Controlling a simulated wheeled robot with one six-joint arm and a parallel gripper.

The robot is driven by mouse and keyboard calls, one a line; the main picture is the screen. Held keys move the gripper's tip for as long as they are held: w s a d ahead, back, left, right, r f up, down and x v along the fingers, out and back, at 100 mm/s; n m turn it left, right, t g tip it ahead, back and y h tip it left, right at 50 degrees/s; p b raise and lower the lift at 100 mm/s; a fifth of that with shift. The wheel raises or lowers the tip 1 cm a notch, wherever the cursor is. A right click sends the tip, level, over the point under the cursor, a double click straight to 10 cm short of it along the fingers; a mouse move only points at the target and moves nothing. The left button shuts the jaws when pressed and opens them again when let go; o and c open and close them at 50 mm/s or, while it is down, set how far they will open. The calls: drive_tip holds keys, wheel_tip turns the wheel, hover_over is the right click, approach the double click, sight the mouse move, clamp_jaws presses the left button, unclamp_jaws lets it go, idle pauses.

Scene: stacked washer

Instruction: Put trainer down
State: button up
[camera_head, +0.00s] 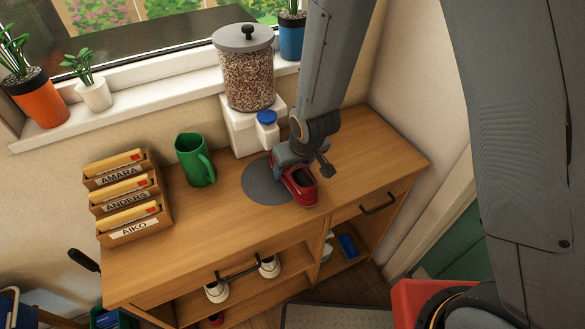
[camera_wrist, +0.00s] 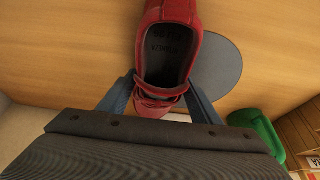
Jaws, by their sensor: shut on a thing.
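A red trainer (camera_head: 299,187) is at the cabinet's wooden top (camera_head: 350,165), at the right edge of a round grey mat (camera_head: 262,182). My gripper (camera_head: 298,172) is shut on the trainer from above. I cannot tell whether the sole touches the wood.
A green mug (camera_head: 194,160), a labelled letter rack (camera_head: 128,197) and a white dispenser with a grain-filled jar (camera_head: 246,80) stand on the top. White shoes (camera_head: 217,290) sit on the shelf below. The top's right end is clear.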

sight(299, 166)
drive_tip(key=o, duration=1.2)
drive_tip(key=shift+o, duration=0.2)
drive_tip(key=p+v, duration=0.2)
drive_tip(key=v, duration=0.8)
drive_tip(key=shift+s+d+r, duration=0.1)
drive_tip(key=shift+s+r, duration=0.05)
drive_tip(key=shift+r, duration=0.1)
drive_tip(key=shift+p+v, duration=0.7)
drive_tip(key=shift+v, duration=0.1)
